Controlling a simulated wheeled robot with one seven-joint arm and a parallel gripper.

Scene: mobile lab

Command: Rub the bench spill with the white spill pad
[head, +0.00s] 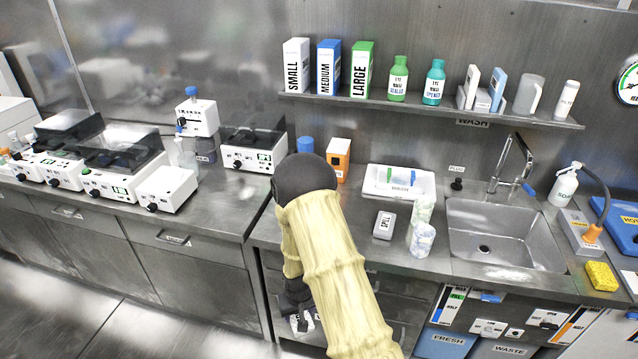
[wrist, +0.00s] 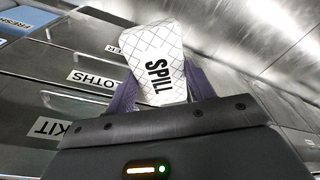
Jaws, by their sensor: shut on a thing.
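The white spill pad (wrist: 153,62) has a grid pattern and the word SPILL. It stands between the purple fingers of my gripper (wrist: 162,88) in the wrist view, and the gripper is shut on it. In the head view my gripper (head: 301,312) is low, in front of the drawers and below the bench top, with a bit of the white pad (head: 304,322) showing. The bench (head: 350,205) is grey metal. I cannot make out a spill on it; my arm hides part of the bench.
A white tray (head: 398,181), a sink (head: 503,235) and an orange box (head: 338,158) stand nearby. Drawers (wrist: 70,70) are close to my gripper.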

